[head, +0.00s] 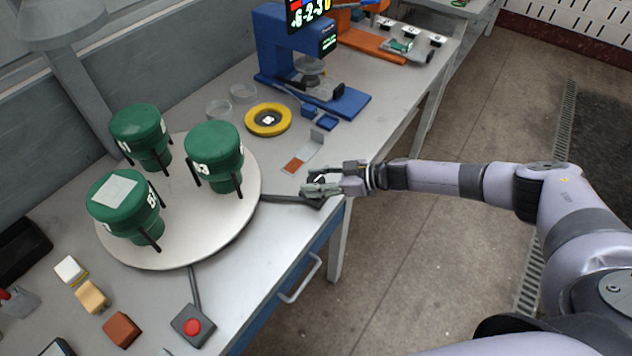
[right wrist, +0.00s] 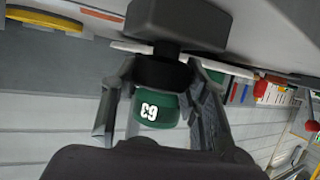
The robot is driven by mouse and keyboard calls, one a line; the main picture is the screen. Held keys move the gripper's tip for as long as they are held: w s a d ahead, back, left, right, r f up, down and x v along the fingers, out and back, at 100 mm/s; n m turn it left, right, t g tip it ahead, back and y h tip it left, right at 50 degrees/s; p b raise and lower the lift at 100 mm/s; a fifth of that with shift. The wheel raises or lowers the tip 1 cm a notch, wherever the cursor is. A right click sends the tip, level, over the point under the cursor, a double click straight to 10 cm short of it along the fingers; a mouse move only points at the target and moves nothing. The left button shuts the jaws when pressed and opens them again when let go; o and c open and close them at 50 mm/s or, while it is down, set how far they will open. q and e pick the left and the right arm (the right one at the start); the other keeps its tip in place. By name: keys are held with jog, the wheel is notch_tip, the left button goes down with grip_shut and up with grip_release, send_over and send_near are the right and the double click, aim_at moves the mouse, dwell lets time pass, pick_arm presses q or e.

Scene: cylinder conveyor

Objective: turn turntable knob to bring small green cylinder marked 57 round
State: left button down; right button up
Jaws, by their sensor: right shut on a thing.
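A round pale turntable (head: 215,225) stands on the bench and carries three green cylinders. The right one (head: 214,157) shows a partly hidden number ending in 3; the right wrist view shows a green cylinder (right wrist: 155,108) whose upside-down number looks like 63. The back-left one (head: 140,138) and the front-left one (head: 125,207) have marks I cannot read surely; I cannot make out 57. My right gripper (head: 322,183) is at the bench's right edge, shut on the dark turntable knob (right wrist: 160,74) below a dark block (right wrist: 176,24). My left gripper is not in view.
A red button box (head: 193,325) and small coloured blocks (head: 92,296) lie in front of the turntable. Behind are a yellow ring (head: 268,120), clear dishes and a blue device (head: 280,50). Open floor lies right of the bench.

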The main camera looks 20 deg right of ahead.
jog(key=shift+w+f+n+g+y+b, duration=0.1)
jog(key=shift+n+g+y+b, duration=0.6)
jog(key=shift+n+g+b, duration=1)
jog(key=shift+n+g+y+b, duration=0.3)
jog(key=shift+n+g+b, duration=0.45)
jog(key=shift+b, duration=1.05)
jog(key=shift+n+g+b, duration=0.65)
jog(key=shift+g+b, duration=0.4)
jog(key=shift+b, duration=0.7)
dwell(2.2)
jog(key=o, duration=1.1)
